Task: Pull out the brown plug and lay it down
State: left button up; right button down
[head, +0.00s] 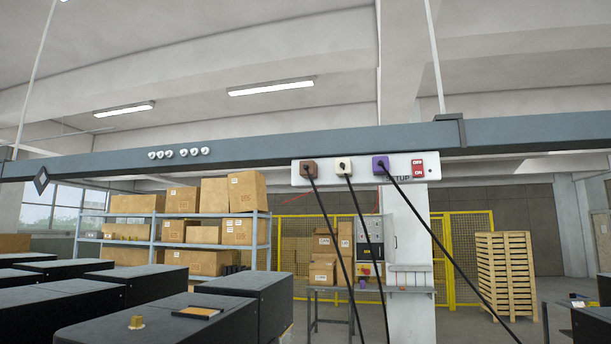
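The brown plug (309,168) sits in the left part of a white power strip (408,177) that hangs under a grey overhead beam. Its black cable runs down and to the right. A cream plug (344,167) sits in the strip just to its right, and a purple plug (381,166) further right. Each has a black cable hanging down. A red switch (418,168) marked OFF and ON is at the strip's right end. Neither of my grippers shows in the head view.
The grey beam (240,149) crosses the whole view, held by thin rods. Dark machine boxes (140,310) fill the lower left. Shelves with cartons (185,205), a yellow fence (463,235) and stacked pallets (507,275) stand further back. The space around the hanging cables looks open.

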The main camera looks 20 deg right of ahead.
aim_at(311, 165)
jog(key=u, duration=1.85)
jog(key=i, duration=2.5)
jog(key=z, duration=3.6)
